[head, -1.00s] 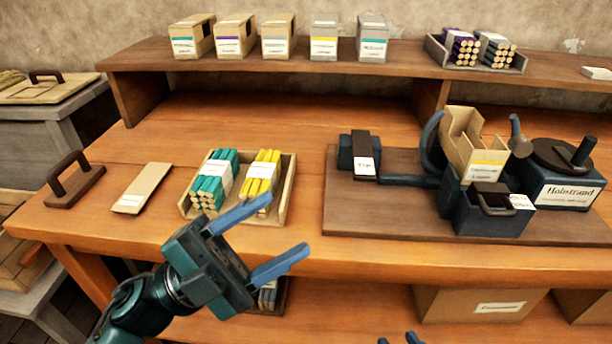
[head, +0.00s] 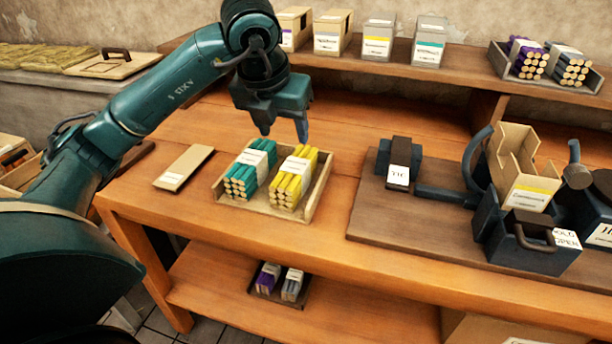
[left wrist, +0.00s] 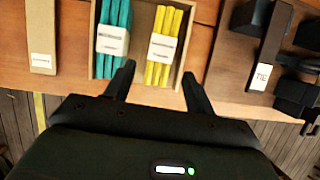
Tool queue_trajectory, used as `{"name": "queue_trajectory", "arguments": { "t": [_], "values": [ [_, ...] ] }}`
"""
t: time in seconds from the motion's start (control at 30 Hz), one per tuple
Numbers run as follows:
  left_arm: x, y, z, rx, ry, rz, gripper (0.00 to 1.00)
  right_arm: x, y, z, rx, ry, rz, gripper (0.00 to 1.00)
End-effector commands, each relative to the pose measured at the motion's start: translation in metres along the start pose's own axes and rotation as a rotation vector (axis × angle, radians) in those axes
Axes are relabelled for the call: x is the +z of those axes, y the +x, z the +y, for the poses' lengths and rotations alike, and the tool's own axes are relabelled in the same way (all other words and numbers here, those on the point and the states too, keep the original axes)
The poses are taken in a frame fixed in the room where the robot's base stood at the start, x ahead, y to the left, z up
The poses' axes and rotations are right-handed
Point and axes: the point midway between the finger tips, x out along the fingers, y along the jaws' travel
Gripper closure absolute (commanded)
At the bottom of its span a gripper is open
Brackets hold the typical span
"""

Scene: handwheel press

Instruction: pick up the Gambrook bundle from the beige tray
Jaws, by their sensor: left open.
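The beige tray (head: 312,207) stands on the bench and holds a teal bundle (head: 247,170) on its left and a yellow bundle (head: 296,177) on its right. Each has a white paper band; the writing is too small to read, so I cannot tell which is Gambrook. In the left wrist view the teal bundle (left wrist: 116,15) and the yellow bundle (left wrist: 158,74) lie ahead of the fingers. My left gripper (head: 284,132) is open and empty, pointing down above the tray's back side. In its wrist view the fingers (left wrist: 158,84) flank the yellow bundle's near end. My right gripper is out of view.
A flat beige block (head: 184,167) lies left of the tray. The press on its dark board (head: 365,226) stands to the right. Boxes (head: 377,40) and a grey tray (head: 500,70) sit on the raised shelf behind. A lower shelf holds a dark tray (head: 262,294) with small bundles.

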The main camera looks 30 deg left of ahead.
Motion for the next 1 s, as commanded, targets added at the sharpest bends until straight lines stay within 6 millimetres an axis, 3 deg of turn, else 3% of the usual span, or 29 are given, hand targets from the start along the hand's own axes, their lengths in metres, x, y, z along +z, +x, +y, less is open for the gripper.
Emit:
{"name": "queue_trajectory", "arguments": {
  "t": [0.1, 0.23, 0.47, 0.8, 1.0],
  "values": [
    [-0.002, 0.027, -0.001, 0.0, 0.002, 0.005, 0.45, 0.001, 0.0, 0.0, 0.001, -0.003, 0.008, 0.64],
    [-0.002, 0.048, -0.001, -0.002, 0.002, 0.005, 0.45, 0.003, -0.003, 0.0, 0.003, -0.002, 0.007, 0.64],
    [-0.002, 0.064, -0.002, -0.004, 0.005, 0.003, 0.45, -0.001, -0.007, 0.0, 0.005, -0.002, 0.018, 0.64],
    [-0.004, 0.108, -0.005, -0.005, 0.006, 0.003, 0.45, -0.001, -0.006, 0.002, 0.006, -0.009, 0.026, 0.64],
    [-0.003, 0.111, -0.005, -0.005, 0.007, 0.001, 0.45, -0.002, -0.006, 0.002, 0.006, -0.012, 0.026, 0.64]
  ]
}}
